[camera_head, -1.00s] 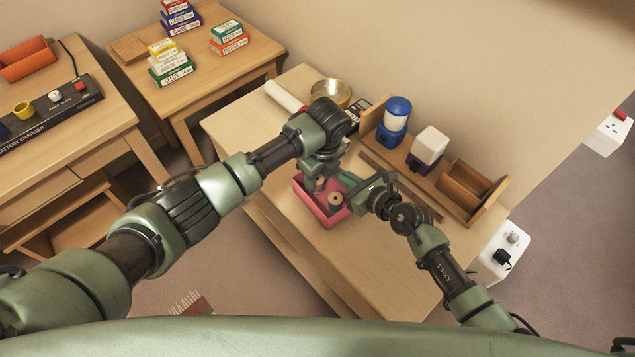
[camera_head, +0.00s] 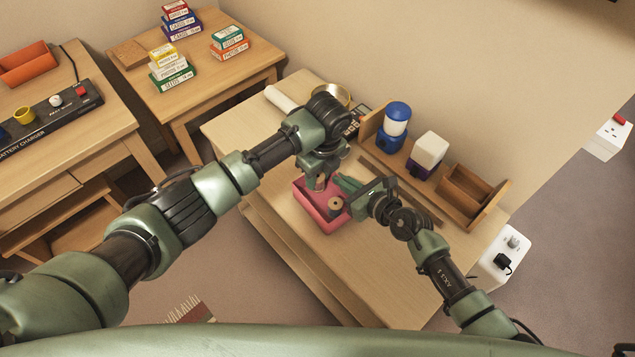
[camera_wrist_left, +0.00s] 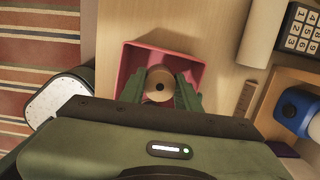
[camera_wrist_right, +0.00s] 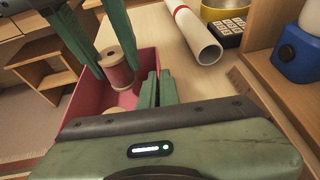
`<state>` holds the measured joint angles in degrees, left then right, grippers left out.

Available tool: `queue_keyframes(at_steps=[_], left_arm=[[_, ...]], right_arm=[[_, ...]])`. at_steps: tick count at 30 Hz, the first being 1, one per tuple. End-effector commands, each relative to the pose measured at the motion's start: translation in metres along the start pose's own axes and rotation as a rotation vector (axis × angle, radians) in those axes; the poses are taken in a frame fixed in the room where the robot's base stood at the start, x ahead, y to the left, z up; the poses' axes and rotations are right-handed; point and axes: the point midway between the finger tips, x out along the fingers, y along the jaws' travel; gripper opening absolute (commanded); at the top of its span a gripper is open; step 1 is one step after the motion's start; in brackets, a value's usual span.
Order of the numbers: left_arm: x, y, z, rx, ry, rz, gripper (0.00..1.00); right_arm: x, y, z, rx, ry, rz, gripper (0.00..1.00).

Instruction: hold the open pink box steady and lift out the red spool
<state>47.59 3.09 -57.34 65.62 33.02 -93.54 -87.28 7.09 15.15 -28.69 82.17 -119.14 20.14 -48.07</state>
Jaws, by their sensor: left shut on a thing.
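The open pink box (camera_head: 310,207) sits on the wooden desk; it also shows in the left wrist view (camera_wrist_left: 195,70) and right wrist view (camera_wrist_right: 85,98). My left gripper (camera_head: 318,182) is over the box, shut on the red spool (camera_wrist_right: 117,70), which is upright with wooden ends. The left wrist view shows this spool (camera_wrist_left: 158,83) between the fingers. I cannot tell whether it touches the box floor. A second spool (camera_head: 335,204) stands in the near part of the box. My right gripper (camera_wrist_right: 156,90) is at the box's right wall, its fingers close together; their grip on the wall is unclear.
A white roll (camera_head: 280,98), a brass bowl (camera_head: 338,94) and a black keypad device (camera_wrist_right: 228,32) lie behind the box. A wooden rack (camera_head: 440,190) with a blue bottle (camera_head: 395,120) and a white bottle (camera_head: 428,150) stands to the right. The desk's front right (camera_head: 375,270) is clear.

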Motion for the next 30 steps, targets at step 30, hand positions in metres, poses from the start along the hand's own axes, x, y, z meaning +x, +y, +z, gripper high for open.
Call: queue_keyframes(at_steps=[30], left_arm=[[-0.065,0.001,0.008,0.0,0.0,0.002,0.0]], right_arm=[[0.0,0.0,0.0,0.0,0.0,0.0,0.28]])
